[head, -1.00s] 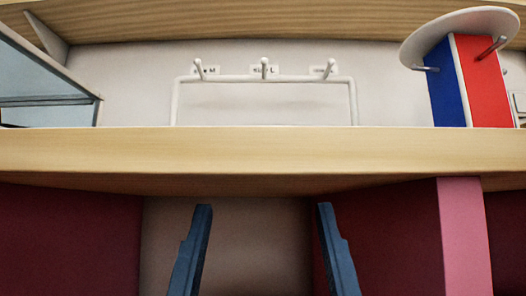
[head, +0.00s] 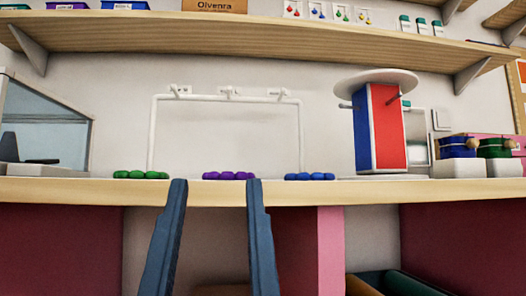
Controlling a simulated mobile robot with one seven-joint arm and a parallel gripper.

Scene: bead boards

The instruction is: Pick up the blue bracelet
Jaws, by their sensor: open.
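The blue bracelet (head: 310,177) looks like a short row of blue beads on the wooden counter (head: 60,191), right of the middle in the head view. My gripper (head: 213,185) shows as two dark blue fingers, spread apart and empty, in front of the counter's front edge. The fingertips come up to about the edge's height in the picture, left of the blue beads. The gap between them shows a purple bead row (head: 229,176) farther back on the counter.
A green bead row (head: 141,175) lies at the left. A white frame with hooks (head: 228,97) stands behind the beads. A blue and red stand with a white disc top (head: 376,78) is to the right. A wooden shelf (head: 250,38) runs above.

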